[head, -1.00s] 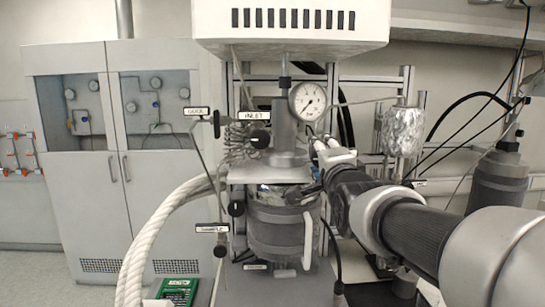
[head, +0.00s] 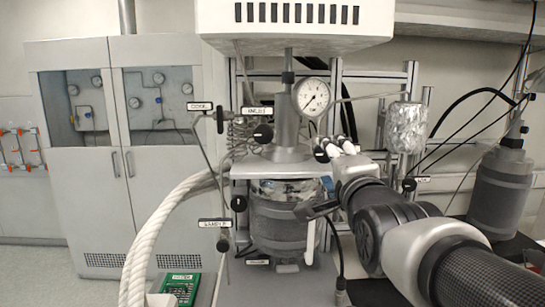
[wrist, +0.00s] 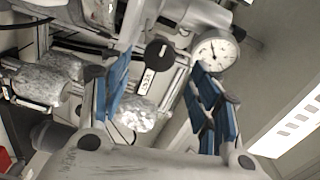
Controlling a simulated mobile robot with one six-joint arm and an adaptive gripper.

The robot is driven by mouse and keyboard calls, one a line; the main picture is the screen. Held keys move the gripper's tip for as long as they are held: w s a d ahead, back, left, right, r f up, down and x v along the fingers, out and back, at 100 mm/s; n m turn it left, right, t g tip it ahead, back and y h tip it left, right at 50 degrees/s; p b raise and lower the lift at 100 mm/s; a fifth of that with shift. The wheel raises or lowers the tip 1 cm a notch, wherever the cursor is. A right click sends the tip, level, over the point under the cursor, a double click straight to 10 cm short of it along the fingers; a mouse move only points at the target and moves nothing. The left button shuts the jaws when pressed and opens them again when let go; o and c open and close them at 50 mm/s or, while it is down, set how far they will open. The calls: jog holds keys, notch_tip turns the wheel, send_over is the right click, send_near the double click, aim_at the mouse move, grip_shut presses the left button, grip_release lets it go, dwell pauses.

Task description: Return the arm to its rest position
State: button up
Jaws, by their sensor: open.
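My arm (head: 380,225) reaches in from the lower right of the head view, its wrist end in front of the right side of the pressure reactor. My gripper is mostly hidden there; a dark part of it shows beside the reactor's vessel. In the wrist view my gripper (wrist: 160,68) has its blue-padded fingers spread wide, with nothing between them. The reactor has a grey vessel (head: 278,222), a metal head (head: 285,130) and a round pressure gauge (head: 311,97). The gauge also shows in the wrist view (wrist: 216,53), beyond the right finger.
A black-handled valve labelled INLET (head: 262,133) and a thick white hose (head: 160,225) are left of the reactor. A foil-wrapped vessel (head: 405,127) and a grey cylinder (head: 500,185) stand right. A white housing (head: 295,22) hangs above. Floor shows at lower left.

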jog(key=shift+s, duration=0.35)
jog(key=s+f+n+g, duration=1.3)
jog(key=s+f+n, duration=0.3)
jog(key=s+f, duration=1.2)
jog(key=shift+s, duration=0.3)
jog(key=shift+f, duration=0.1)
